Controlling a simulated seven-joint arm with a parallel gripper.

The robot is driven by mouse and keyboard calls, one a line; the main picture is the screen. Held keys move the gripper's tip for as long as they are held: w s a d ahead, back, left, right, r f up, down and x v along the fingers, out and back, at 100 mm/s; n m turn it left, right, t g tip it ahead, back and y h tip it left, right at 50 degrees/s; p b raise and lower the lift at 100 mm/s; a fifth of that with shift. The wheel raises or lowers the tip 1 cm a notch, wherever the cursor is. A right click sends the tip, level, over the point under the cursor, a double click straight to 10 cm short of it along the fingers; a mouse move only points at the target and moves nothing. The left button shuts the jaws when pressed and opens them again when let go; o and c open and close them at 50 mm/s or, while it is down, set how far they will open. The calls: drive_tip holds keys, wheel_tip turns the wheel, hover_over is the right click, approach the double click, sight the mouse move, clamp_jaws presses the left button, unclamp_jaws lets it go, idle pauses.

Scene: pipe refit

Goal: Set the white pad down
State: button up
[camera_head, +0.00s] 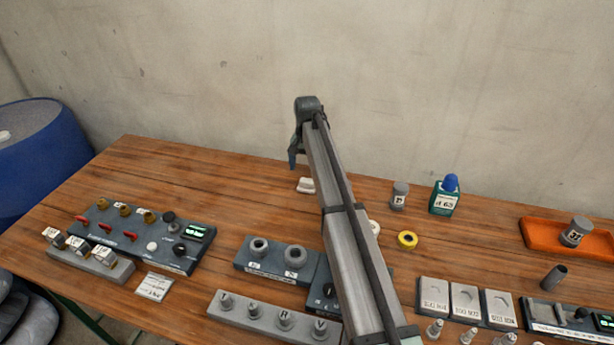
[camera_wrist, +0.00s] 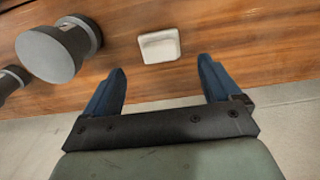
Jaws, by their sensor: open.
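The white pad (camera_head: 306,185) lies on the wooden table near its back edge, below my gripper. It also shows in the wrist view (camera_wrist: 160,46), flat on the wood, a small rounded square beyond and between my fingertips and apart from both. My gripper (camera_wrist: 163,76) is open with nothing between its two blue fingers. In the head view my gripper (camera_head: 293,158) hangs over the back of the table, mostly hidden by my own arm; one blue finger shows.
A grey round fitting (camera_wrist: 52,52) stands left of the pad in the wrist view. Dark panels with knobs (camera_head: 145,235) and a grey block of marked pegs (camera_head: 270,318) stand nearer. The back left table is clear.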

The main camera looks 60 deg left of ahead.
sight(308, 180)
wheel_tip(308, 180, up, 6)
drive_tip(key=shift+f, duration=0.25)
drive_tip(key=shift+w, duration=0.1)
